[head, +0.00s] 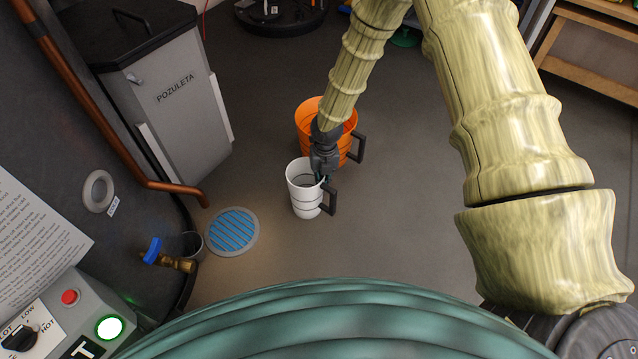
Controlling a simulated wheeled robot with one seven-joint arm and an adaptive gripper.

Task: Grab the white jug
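The white jug (304,201) stands upright on the grey floor near the middle of the head view. It has a dark handle (329,199) on its right side. My gripper (322,178) points down at the jug's upper right rim, close to the top of the handle. Its fingertips overlap the rim in the picture. I cannot tell whether they touch the jug or how far apart they are. My gripper and wrist hide part of an orange jug (309,117) just behind, which also has a dark handle.
A blue floor drain (232,231) lies left of the white jug. A grey bin marked POZULETA (185,110), a copper pipe (105,122) and a brass valve with a blue handle (168,257) are at the left. A wooden bench (590,45) is at the far right. The floor right of the jugs is clear.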

